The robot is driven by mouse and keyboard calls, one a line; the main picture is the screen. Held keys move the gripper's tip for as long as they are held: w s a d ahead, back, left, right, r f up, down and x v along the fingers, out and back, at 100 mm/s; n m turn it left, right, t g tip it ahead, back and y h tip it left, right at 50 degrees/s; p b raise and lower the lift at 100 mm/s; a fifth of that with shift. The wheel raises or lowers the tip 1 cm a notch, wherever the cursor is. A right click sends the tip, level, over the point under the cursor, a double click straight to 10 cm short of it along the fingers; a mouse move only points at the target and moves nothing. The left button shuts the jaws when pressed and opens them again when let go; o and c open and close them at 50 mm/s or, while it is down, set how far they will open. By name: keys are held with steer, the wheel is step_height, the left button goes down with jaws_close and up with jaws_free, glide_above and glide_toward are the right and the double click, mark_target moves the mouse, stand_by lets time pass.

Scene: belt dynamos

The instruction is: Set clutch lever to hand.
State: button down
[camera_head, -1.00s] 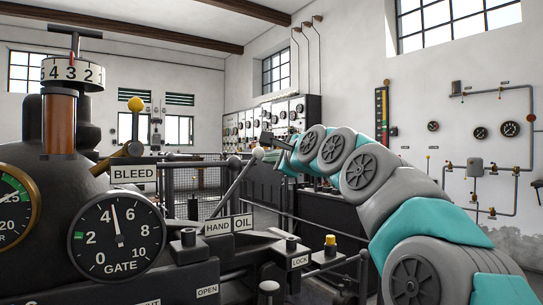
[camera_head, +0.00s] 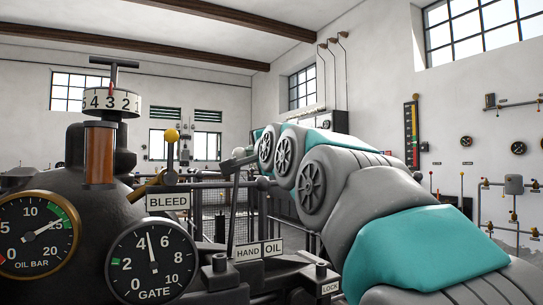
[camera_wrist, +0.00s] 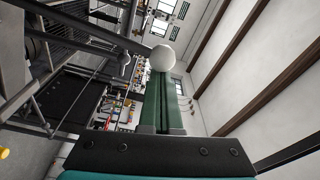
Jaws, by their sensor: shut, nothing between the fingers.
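The clutch lever (camera_head: 234,205) is a dark rod with a pale round knob (camera_head: 238,153). It stands nearly upright, leaning slightly right, behind the HAND plate (camera_head: 247,252) and OIL plate (camera_head: 272,249). In the wrist view the white knob (camera_wrist: 162,57) sits right at the tips of my gripper (camera_wrist: 160,74). The green fingers are closed together with nothing between them. Whether they touch the knob I cannot tell. In the head view my arm's links hide most of the gripper, just right of the knob.
A BLEED lever with a yellow knob (camera_head: 171,135) stands left of the clutch lever. The GATE gauge (camera_head: 152,262) and OIL BAR gauge (camera_head: 37,232) are at the left. A LOCK plate (camera_head: 330,288) is at lower right. Railings (camera_head: 215,200) stand behind.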

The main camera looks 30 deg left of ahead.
steer(key=shift+s+a+r+n, duration=0.1)
steer(key=shift+s+a+n, duration=0.3)
steer(key=shift+s, duration=0.3)
steer(key=shift+s+a+r+n, duration=0.1)
steer(key=shift+s+a+n, duration=0.25)
steer(key=shift+s, duration=0.35)
steer(key=shift+s, duration=0.1)
steer(key=b, duration=0.2)
glide_toward(237, 149)
steer(key=shift+w+d+r, duration=0.2)
steer(key=shift+w+d, duration=0.45)
steer(key=shift+w, duration=0.15)
steer(key=shift+w+d+r, duration=0.15)
steer(key=shift+w+d, duration=0.45)
steer(key=shift+w, duration=0.2)
